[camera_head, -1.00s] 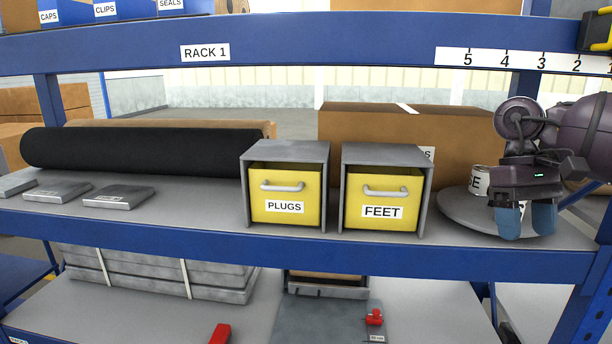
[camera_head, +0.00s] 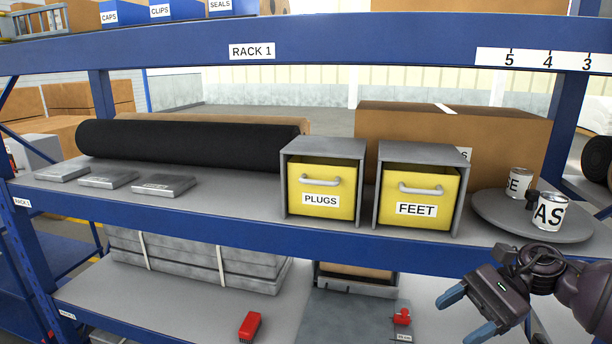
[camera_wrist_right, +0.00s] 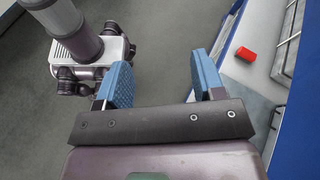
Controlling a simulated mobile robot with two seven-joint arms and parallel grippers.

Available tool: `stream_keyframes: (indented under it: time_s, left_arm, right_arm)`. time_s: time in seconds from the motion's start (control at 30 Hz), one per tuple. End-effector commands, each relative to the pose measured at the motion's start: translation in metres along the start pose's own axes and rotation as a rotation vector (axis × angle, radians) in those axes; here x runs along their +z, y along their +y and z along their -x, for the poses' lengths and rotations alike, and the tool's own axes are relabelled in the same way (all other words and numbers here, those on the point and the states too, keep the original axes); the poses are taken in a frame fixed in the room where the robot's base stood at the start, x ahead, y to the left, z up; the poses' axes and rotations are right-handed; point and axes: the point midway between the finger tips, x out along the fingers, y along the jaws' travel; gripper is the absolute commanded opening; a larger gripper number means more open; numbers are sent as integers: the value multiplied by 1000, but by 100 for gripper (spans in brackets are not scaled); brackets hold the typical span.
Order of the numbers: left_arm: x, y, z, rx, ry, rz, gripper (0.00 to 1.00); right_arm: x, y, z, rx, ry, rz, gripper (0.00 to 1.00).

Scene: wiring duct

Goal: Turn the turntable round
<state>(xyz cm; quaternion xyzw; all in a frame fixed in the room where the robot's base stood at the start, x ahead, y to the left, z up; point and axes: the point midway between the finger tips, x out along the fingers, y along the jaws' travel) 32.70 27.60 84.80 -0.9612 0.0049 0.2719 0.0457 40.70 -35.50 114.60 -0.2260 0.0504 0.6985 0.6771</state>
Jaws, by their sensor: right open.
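The round grey turntable (camera_head: 490,222) lies on the middle shelf at the right, beside the FEET drawer unit. Two white cans stand on it: one labelled "AS" (camera_head: 551,212) near the front and one ending in "E" (camera_head: 518,183) behind it. A small dark knob (camera_head: 532,201) shows between the cans. My right gripper (camera_head: 465,315) is open and empty, in front of and below the shelf edge, apart from the turntable. In the right wrist view its blue fingers (camera_wrist_right: 160,82) are spread with nothing between them. My left gripper is not in view.
Yellow drawers PLUGS (camera_head: 320,185) and FEET (camera_head: 420,185) stand left of the turntable. A cardboard box (camera_head: 452,130) is behind. The blue shelf edge (camera_head: 240,232) runs along the front. A red block (camera_head: 250,325) lies on the lower shelf.

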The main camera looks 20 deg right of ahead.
Motion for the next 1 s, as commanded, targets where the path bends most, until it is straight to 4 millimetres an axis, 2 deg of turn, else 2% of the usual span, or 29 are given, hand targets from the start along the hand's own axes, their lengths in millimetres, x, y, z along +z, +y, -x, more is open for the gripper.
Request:
stream_keyframes:
  time_s: [0.03, 0.2, 0.47, 0.67, 0.87, 0.9, 1.0]
  left_arm:
    - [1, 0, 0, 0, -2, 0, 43]
    - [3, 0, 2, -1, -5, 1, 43]
    - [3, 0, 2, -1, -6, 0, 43]
    - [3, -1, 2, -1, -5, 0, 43]
    - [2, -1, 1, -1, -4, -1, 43]
    - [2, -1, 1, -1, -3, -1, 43]
    - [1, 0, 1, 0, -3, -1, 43]
  right_arm:
    - [-5, 0, -13, -76, -77, -110, 63]
    - [-23, -8, -42, -317, -343, -536, 63]
    - [-70, -6, -66, -590, -822, -1244, 63]
    - [-121, 18, -84, -719, -1256, -1799, 63]
    - [-174, 64, -116, -775, -1763, -2323, 63]
    - [-183, 75, -125, 771, 1857, 2398, 63]
    - [-200, 101, -146, 625, 1741, 2135, 63]
